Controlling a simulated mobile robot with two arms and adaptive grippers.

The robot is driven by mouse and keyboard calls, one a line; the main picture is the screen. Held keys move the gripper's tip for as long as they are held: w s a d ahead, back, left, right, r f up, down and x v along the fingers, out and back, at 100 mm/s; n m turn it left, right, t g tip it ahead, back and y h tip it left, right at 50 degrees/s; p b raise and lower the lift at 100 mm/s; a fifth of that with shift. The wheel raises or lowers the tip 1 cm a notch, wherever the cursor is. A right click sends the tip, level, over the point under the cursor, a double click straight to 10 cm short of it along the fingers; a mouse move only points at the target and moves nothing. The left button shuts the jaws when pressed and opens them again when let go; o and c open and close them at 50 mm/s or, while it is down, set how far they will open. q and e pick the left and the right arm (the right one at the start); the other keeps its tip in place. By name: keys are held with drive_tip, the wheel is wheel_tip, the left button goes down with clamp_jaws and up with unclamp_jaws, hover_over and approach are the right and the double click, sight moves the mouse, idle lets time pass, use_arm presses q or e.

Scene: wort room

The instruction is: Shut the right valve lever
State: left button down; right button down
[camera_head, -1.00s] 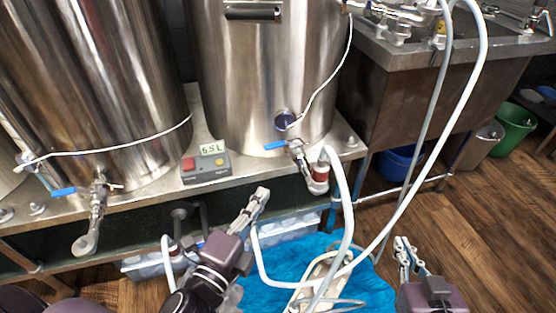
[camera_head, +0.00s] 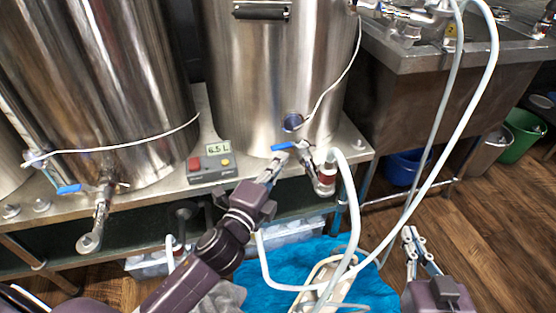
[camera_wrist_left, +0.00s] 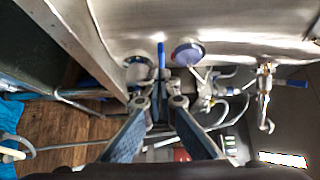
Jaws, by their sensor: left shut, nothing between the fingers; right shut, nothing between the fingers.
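The right valve lever (camera_head: 284,147) is a blue handle on the valve (camera_head: 306,158) at the foot of the right steel kettle. It points left, sideways from the valve's spout. In the left wrist view the blue lever (camera_wrist_left: 161,58) stands just beyond the fingertips. My left gripper (camera_head: 277,165) is shut and empty, just below the lever in the head view; its fingers (camera_wrist_left: 160,103) also show in the wrist view. I cannot tell whether they touch the lever. My right gripper (camera_head: 411,238) is shut and empty, lower right, away from the valve.
A white hose (camera_head: 347,190) runs from the right valve's outlet. A grey box reading 6.5 L (camera_head: 210,166) sits on the bench left of the valve. A left valve with blue lever (camera_head: 69,189) is further left. A sink (camera_head: 430,75) stands at right.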

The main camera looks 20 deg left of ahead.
use_arm(q)
drive_tip(key=shift+w+a, duration=0.35)
drive_tip(key=shift+w, duration=0.05)
use_arm(e)
drive_tip(key=shift+w+r, duration=0.1)
drive_tip(key=shift+r, duration=0.35)
